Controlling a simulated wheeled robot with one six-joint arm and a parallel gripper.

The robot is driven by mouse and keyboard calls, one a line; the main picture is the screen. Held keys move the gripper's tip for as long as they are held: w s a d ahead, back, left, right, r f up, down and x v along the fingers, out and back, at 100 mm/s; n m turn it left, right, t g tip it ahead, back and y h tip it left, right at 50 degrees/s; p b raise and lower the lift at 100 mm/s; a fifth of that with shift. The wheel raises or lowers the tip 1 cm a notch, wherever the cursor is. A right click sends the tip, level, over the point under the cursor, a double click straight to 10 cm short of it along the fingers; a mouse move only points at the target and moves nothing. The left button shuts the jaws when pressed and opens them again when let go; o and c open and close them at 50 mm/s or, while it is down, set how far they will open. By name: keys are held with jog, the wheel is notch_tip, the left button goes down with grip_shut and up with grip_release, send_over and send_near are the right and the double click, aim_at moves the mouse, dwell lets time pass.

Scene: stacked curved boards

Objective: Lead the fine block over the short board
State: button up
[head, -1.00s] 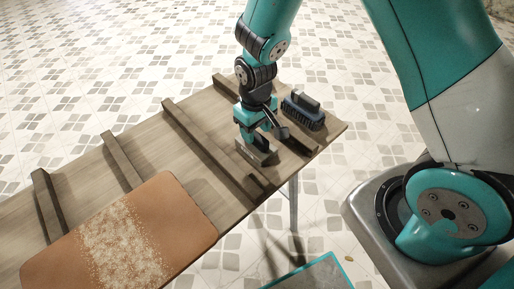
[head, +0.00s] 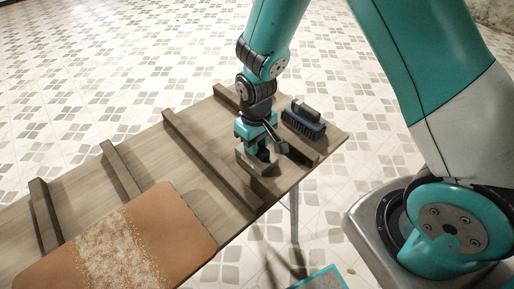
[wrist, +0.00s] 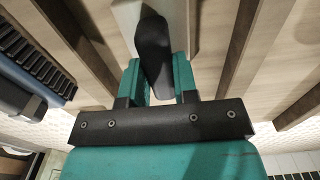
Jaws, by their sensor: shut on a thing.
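My gripper (head: 257,152) is over the right part of the slatted table, its green fingers shut on the black handle of a pale block (head: 262,168). In the wrist view the black handle (wrist: 153,55) stands between the fingers and the pale block (wrist: 180,14) shows beyond it. I cannot tell whether the block touches the table. A tan board (head: 185,222) with rounded corners and a pale, speckled band across it lies at the lower left, apart from the gripper. It is the only board of its kind in view; its lower edge is cut off.
The wooden table (head: 205,150) has several raised dark slats (head: 122,170) across it. A dark-bristled brush (head: 303,121) lies right of the gripper, also in the wrist view (wrist: 30,60). A teal-edged panel (head: 322,279) is at the bottom.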

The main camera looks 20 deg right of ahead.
jog(key=shift+r+p, duration=1.9)
jog(key=shift+r, duration=0.55)
jog(key=shift+f, duration=0.1)
